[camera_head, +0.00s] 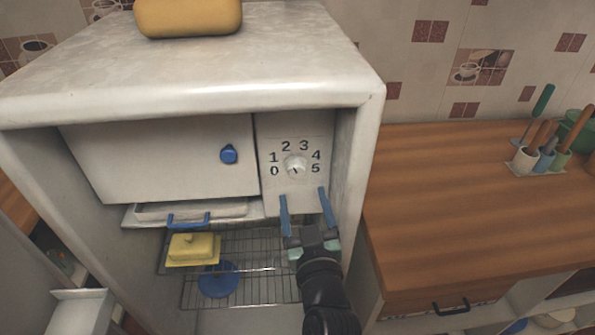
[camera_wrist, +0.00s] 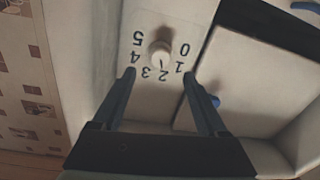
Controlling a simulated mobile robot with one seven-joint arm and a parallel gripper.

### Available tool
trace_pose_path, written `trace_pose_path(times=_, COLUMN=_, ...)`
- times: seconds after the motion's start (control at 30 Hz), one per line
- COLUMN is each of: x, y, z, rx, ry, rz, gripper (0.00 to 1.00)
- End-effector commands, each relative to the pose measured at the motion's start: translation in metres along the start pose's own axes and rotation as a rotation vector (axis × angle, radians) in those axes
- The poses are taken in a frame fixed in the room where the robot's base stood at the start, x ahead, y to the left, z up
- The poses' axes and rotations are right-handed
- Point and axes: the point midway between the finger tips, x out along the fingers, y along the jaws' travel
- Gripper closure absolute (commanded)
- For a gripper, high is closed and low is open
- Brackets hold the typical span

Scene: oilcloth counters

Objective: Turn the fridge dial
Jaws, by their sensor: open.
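The fridge dial (camera_head: 295,165) is a small round white knob on a pale panel at the upper right inside the open fridge (camera_head: 200,75). The numbers 0 to 5 run around it. My gripper (camera_head: 305,192) is open and empty, its two blue fingers pointing up toward the panel just below the dial. In the wrist view the dial (camera_wrist: 160,54) appears upside down, beyond and between the fingertips (camera_wrist: 160,72). The fingers look apart from the knob. A dark mark shows on the knob, but its exact setting is too small to tell.
A freezer door with a blue knob (camera_head: 229,154) is left of the dial. Below are a wire shelf (camera_head: 262,270), a yellow butter dish (camera_head: 193,248) and a blue round item (camera_head: 218,279). The fridge's right wall is close beside my gripper. A wooden counter (camera_head: 470,210) stands right.

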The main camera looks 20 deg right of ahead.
Motion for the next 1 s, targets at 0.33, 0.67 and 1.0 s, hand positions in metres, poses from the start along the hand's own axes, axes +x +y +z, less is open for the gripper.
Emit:
trace_pose_path(times=0.33, x=0.054, y=0.000, z=-0.001, rx=-0.001, ry=0.001, rz=-0.001, gripper=0.24)
trace_pose_path(times=0.67, x=0.070, y=0.000, z=-0.001, rx=0.000, ry=0.001, rz=0.000, gripper=0.24)
trace_pose_path(times=1.0, x=0.070, y=0.000, z=0.000, rx=-0.001, ry=0.001, rz=0.000, gripper=0.47)
